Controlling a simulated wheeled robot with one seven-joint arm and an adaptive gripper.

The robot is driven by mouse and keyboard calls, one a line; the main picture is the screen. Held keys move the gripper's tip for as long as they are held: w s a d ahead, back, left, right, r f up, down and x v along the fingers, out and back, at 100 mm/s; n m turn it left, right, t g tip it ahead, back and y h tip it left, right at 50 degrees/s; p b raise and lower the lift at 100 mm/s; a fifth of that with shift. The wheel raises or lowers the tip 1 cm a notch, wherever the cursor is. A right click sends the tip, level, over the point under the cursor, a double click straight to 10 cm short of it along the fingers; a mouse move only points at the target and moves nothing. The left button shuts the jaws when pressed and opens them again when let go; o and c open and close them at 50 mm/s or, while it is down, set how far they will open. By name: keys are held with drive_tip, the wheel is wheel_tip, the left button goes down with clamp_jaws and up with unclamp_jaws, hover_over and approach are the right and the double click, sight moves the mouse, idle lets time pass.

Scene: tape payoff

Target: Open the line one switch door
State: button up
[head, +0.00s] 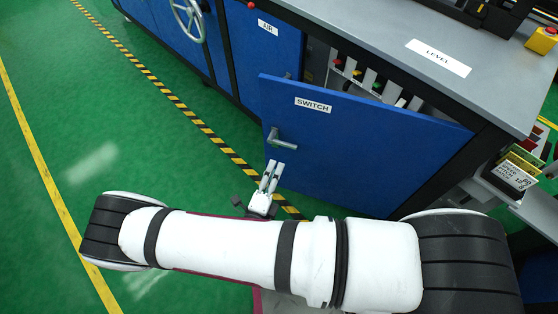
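The blue switch door (340,142), with a white SWITCH label (312,104), stands partly open. Its left edge is swung out from the cabinet, and its right edge stays at the cabinet. A grey lever handle (283,140) sits near the door's left edge. Through the gap above the door I see coloured switches and pale parts (372,78) inside. My gripper (270,170) is just below the handle, in front of the door's lower left part. Its two pale fingers look close together and nothing shows between them; whether they touch is too small to tell. Contact with the door is also unclear.
A grey worktop (385,30) with a LEVEL label (438,58) lies above the cabinet. A handwheel (189,18) and another blue door (255,60) are at the upper left. A shelf with small boxes (515,172) stands at right. Green floor (110,110) at left is clear.

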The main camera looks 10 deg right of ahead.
drive_tip(key=shift+s+a, duration=0.25)
drive_tip(key=shift+s, duration=0.25)
